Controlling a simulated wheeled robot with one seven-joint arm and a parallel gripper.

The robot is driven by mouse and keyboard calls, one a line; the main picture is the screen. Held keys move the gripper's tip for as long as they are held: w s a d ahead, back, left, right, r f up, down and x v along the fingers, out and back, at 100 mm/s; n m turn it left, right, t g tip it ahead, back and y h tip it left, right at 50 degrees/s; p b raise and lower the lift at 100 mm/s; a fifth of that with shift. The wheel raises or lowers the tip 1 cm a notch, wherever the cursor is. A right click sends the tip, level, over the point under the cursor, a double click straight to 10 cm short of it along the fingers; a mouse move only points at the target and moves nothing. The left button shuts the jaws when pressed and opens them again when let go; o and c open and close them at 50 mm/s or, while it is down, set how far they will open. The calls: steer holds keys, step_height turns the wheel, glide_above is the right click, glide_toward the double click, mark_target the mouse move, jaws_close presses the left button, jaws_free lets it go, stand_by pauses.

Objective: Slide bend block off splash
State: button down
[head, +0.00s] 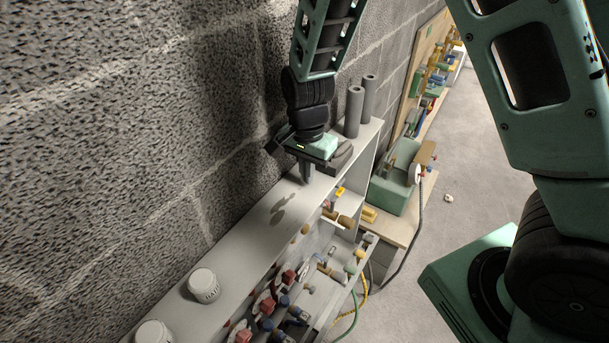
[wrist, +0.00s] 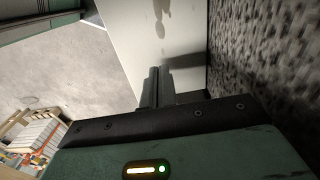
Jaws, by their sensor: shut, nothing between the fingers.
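My gripper (head: 307,180) is shut and empty, pointing down over the pale top of a long shelf unit (head: 240,238) along the wall. Its fingers also show in the wrist view (wrist: 155,85). A brownish-grey splash (head: 281,208) of rounded blobs marks the shelf top, nearer the camera than the fingers; it also shows in the wrist view (wrist: 160,16). Nothing stands on it. A dark grey block (head: 343,156), probably the bend block, sits just beyond my gripper, partly hidden by it. I cannot tell whether they touch. The wrist view does not show it.
Two grey cylinders (head: 354,112) stand behind the block. Two white pots (head: 204,286) stand at the shelf's near end. The rough block wall (head: 150,120) runs close along the left. A green machine (head: 392,189) sits on a low bench at right. Lower shelves hold coloured fittings.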

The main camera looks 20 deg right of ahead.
step_height(320, 180, up, 9)
steer(key=b, duration=0.1)
steer(key=shift+d+r+b, duration=0.15)
steer(key=shift+r+b, duration=0.05)
steer(key=shift+b, duration=0.2)
steer(key=s+a+f+n+b, duration=0.1)
steer(key=s+a+n+b, duration=0.2)
steer(key=s+n, duration=0.6)
steer(key=s+a+f+n+b, duration=0.2)
steer(key=s+a+n+b, duration=0.1)
steer(key=s+n, duration=0.6)
steer(key=s, duration=0.4)
steer(key=shift+s+a+f+n+y, duration=0.25)
steer(key=shift+s+f+n+y, duration=0.05)
steer(key=shift+n, duration=0.1)
